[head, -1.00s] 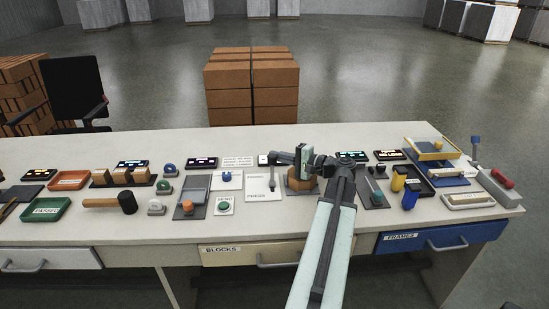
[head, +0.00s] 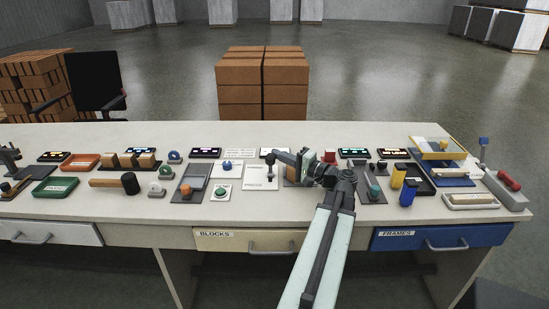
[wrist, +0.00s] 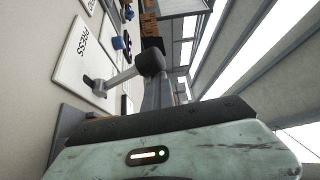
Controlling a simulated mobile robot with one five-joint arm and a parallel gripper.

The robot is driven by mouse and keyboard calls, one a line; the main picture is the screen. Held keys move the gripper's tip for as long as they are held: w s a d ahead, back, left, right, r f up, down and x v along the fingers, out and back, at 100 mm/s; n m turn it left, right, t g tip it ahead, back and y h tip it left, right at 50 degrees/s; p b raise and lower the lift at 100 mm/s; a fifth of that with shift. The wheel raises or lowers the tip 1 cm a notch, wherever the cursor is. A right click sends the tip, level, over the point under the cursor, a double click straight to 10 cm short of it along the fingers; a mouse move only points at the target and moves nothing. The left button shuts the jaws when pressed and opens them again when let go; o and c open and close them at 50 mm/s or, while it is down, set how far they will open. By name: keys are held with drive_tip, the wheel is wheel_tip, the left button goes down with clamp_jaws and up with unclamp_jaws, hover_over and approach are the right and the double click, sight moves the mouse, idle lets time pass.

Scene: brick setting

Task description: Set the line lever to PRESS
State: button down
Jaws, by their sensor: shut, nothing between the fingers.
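A green button box marked SEND (head: 221,193) stands left of the panel. A grey slider plate with an orange knob (head: 189,186) is farther left. A plate with a teal knob (head: 374,190) and yellow and blue pieces (head: 398,178) stand to the right. The table's front strip is mostly clear.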

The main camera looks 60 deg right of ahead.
drive_tip(key=shift+s+a+f, duration=0.2)
drive_tip(key=shift+a, duration=0.1)
idle(0.4)
drive_tip(key=s, duration=0.7)
drive_tip(key=shift+s+a, duration=0.15)
drive_tip(key=shift+s, duration=0.2)
drive_tip(key=shift+f, duration=0.1)
